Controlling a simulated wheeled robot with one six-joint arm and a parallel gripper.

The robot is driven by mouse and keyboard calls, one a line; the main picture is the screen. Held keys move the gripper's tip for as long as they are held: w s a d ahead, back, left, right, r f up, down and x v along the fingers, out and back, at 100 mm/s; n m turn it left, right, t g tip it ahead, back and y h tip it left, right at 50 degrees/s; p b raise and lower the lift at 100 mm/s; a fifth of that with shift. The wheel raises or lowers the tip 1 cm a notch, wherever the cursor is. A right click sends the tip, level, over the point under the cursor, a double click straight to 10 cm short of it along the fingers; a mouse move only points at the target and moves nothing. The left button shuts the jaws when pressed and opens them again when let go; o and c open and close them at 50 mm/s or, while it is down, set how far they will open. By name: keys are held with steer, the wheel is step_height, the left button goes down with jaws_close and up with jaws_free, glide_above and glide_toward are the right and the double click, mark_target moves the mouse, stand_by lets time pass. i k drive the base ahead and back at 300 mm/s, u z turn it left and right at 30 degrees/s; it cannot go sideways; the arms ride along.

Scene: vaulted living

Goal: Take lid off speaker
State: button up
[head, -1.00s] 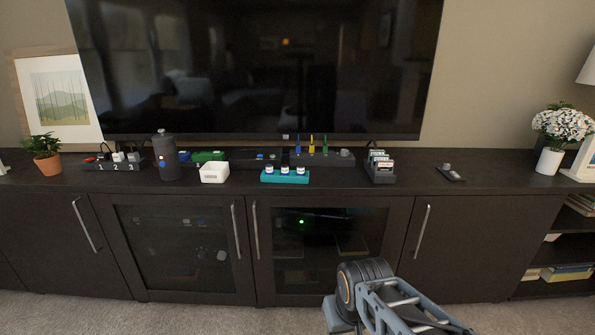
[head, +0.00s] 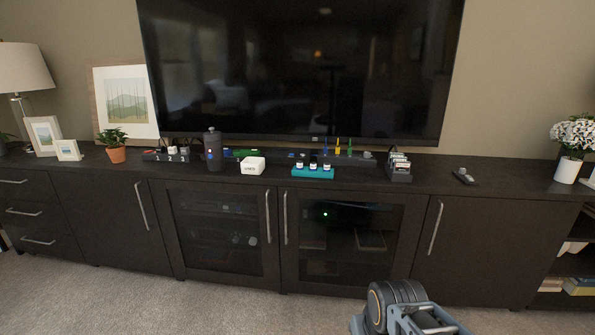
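The speaker appears to be the dark upright cylinder (head: 213,152) on the left half of the media console; it has a narrower knob-like top (head: 211,130) and small red and blue marks on its front. The top sits on the body. Part of my arm shows at the bottom right in the head view, well apart from the cylinder and in front of the console. My gripper's fingers are not in view.
On the dark console (head: 345,186) stand a potted plant (head: 115,147), a white box (head: 252,166), a teal rack with small bottles (head: 313,172), a card holder (head: 399,168) and a white-flower vase (head: 568,168). A large TV (head: 300,70) is behind. Carpet (head: 190,310) in front is clear.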

mark_target(213, 135)
steer(key=u, duration=0.3)
steer(key=i, duration=1.15)
steer(key=z, duration=0.15)
